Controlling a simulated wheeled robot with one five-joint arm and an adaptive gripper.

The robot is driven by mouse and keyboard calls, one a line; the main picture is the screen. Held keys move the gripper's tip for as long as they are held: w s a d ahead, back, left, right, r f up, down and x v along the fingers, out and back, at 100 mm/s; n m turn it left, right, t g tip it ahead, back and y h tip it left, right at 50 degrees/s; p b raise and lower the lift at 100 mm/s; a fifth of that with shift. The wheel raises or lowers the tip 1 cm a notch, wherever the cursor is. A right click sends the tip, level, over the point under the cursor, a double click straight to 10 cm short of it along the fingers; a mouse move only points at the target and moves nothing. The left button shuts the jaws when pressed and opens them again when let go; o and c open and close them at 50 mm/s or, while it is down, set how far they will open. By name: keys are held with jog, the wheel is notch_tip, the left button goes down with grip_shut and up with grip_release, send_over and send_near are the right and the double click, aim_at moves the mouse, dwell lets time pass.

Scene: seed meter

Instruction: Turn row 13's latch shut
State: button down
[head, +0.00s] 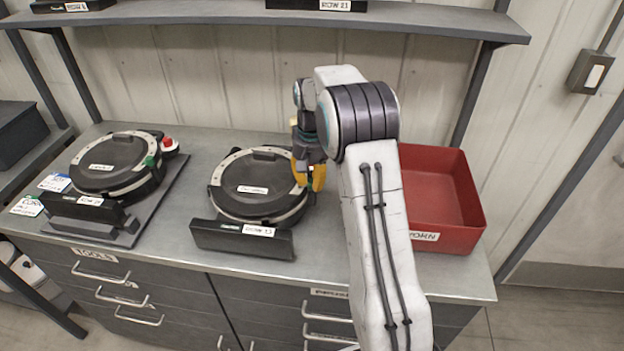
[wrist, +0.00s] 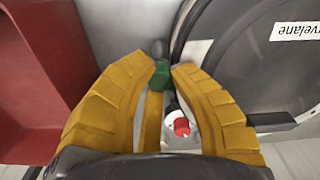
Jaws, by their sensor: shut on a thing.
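Row 13's meter (head: 258,186) is a round black unit with a pale ring, behind a black bar (head: 243,240) labelled ROW 13. My gripper (head: 309,182) is at the meter's right side, pointing down, with yellow fingers. In the wrist view my gripper (wrist: 165,72) is shut on the green-tipped latch (wrist: 160,76), beside the meter's rim (wrist: 205,50). A red knob on a white base (wrist: 180,124) shows between the fingers. The fingers hide part of the latch, so I cannot tell its full angle.
A red bin (head: 440,190) stands close to the right of my arm. Another round meter (head: 118,165), with its own red knob (head: 169,146), sits on a dark plate at left. A shelf (head: 260,14) runs above the back of the bench. The bench front (head: 200,258) is clear.

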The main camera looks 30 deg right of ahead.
aim_at(312, 180)
jog(key=n, duration=0.5)
jog(key=shift+f+n, duration=0.1)
jog(key=shift+n, duration=0.2)
jog(key=n, duration=0.4)
jog(key=shift+s+n, duration=0.1)
jog(key=shift+n, duration=0.3)
jog(key=c, duration=1.1)
grip_release()
notch_tip(312, 180, up, 12)
